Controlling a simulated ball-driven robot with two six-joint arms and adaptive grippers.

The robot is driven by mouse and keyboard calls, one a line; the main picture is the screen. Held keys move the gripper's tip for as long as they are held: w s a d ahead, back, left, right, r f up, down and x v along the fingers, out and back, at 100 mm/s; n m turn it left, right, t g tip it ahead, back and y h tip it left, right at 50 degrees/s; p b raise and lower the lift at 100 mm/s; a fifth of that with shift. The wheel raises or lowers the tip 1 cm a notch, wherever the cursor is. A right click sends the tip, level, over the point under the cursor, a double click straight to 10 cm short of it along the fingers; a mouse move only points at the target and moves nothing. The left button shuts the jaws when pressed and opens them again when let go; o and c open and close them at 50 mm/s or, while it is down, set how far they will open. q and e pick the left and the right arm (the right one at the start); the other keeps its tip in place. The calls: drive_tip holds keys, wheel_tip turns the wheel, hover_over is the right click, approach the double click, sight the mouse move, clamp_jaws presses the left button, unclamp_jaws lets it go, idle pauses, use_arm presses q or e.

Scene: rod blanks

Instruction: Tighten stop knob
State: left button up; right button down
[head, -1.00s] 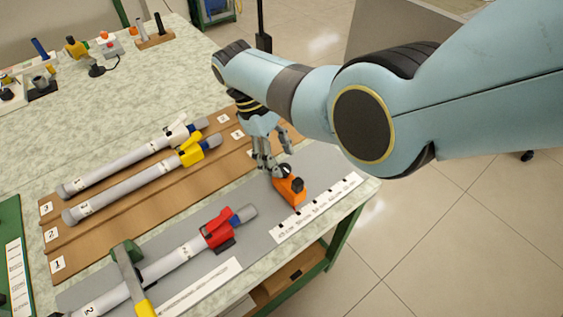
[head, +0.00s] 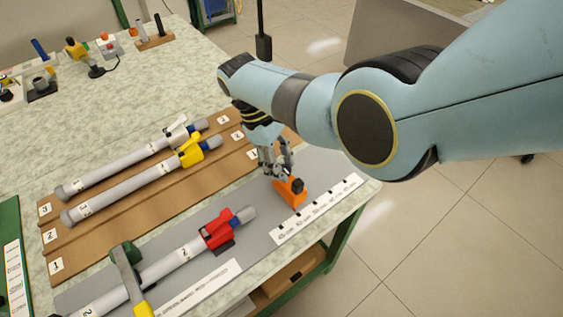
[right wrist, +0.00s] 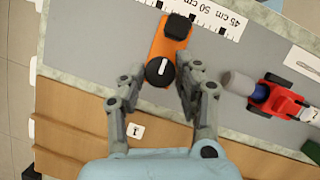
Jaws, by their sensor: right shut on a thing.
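The orange stop (head: 291,194) sits on the grey strip beside the ruler, near the table's right edge. Its round black knob (right wrist: 159,72) has a white line on top and shows in the right wrist view. My right gripper (head: 279,170) is at the stop from above, its fingers hiding most of the knob in the head view. In the right wrist view the two fingers (right wrist: 163,75) are on either side of the knob, and the gripper is shut on it. My left gripper is not in view.
A grey rod with a red clamp (head: 218,232) lies on the grey strip, left of the stop. Rods with yellow (head: 192,152) and white clamps lie on the brown board. The ruler (head: 318,207) runs along the front edge. The table behind the board is mostly clear.

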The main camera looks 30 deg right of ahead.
drive_tip(key=shift+m, duration=0.3)
drive_tip(key=m+y, duration=0.1)
drive_tip(key=m, duration=0.2)
drive_tip(key=shift+d+g, duration=0.2)
drive_tip(key=shift+g, duration=0.2)
drive_tip(key=m+y+p, duration=0.1)
drive_tip(key=m+y, duration=0.1)
drive_tip(key=m, duration=0.3)
drive_tip(key=shift+d+r, duration=0.1)
drive_tip(key=m+y+p, duration=0.1)
drive_tip(key=m, duration=0.1)
drive_tip(key=m+y+p, duration=0.1)
drive_tip(key=m, duration=0.1)
drive_tip(key=shift+s+d+m+t+p, duration=0.1)
drive_tip(key=shift+m+t+p, duration=0.2)
drive_tip(key=shift+t, duration=0.1)
drive_tip(key=shift+d+m+t+y+p, duration=0.1)
drive_tip(key=shift+m+t+y+p, duration=0.25)
drive_tip(key=shift+m+p, duration=0.55)
drive_tip(key=shift+m+t+y+p, duration=0.15)
drive_tip(key=shift+m+t+p, duration=0.25)
drive_tip(key=shift+m, duration=1)
drive_tip(key=c, duration=0.9)
unclamp_jaws()
drive_tip(key=shift+c, duration=0.2)
